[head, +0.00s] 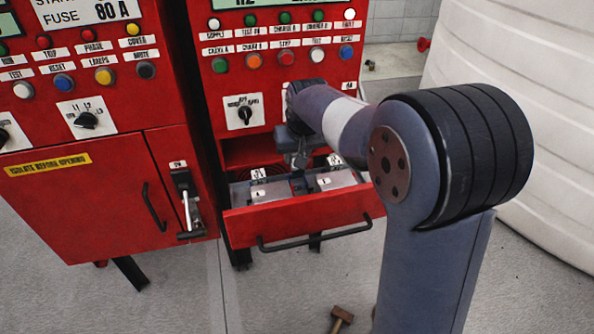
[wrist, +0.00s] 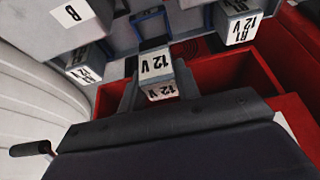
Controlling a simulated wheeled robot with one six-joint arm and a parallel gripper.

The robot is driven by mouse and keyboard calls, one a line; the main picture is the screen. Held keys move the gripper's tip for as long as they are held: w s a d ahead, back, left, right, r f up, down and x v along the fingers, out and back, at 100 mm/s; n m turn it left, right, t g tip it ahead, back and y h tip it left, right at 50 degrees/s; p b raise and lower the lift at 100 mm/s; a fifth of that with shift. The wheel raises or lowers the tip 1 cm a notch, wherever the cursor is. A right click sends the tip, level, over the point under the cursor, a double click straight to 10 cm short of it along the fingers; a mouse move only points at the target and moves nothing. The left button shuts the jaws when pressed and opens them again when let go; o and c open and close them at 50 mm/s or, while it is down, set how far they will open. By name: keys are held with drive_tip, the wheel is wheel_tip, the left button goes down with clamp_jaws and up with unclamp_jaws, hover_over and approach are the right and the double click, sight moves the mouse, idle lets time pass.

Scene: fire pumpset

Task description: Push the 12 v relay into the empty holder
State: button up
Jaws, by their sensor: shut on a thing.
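A pale relay marked 12 V (wrist: 156,62) is between the fingers of my gripper (wrist: 157,82) in the wrist view. My gripper is shut on it. Just beyond it is a dark opening with a blue edge (wrist: 150,20), which looks like the empty holder. Whether the relay touches it, I cannot tell. In the head view my gripper (head: 299,150) is over the open drawer, and the relay is too small to make out there.
Relays marked 12 V sit at the left (wrist: 86,68) and right (wrist: 234,20) of the opening. A grey block marked B (wrist: 60,25) is at upper left. The red drawer (head: 300,215) is pulled out, with a black handle. A hammer (head: 340,318) lies on the floor.

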drive_tip(key=shift+f, duration=2.2)
drive_tip(key=shift+f+b, duration=0.2)
drive_tip(key=shift+b, duration=0.1)
drive_tip(key=o, duration=1)
drive_tip(key=shift+r, duration=0.55)
drive_tip(key=p+v, duration=0.1)
drive_tip(key=v, duration=1)
drive_tip(key=shift+s, duration=0.2)
drive_tip(key=shift+d, duration=0.1)
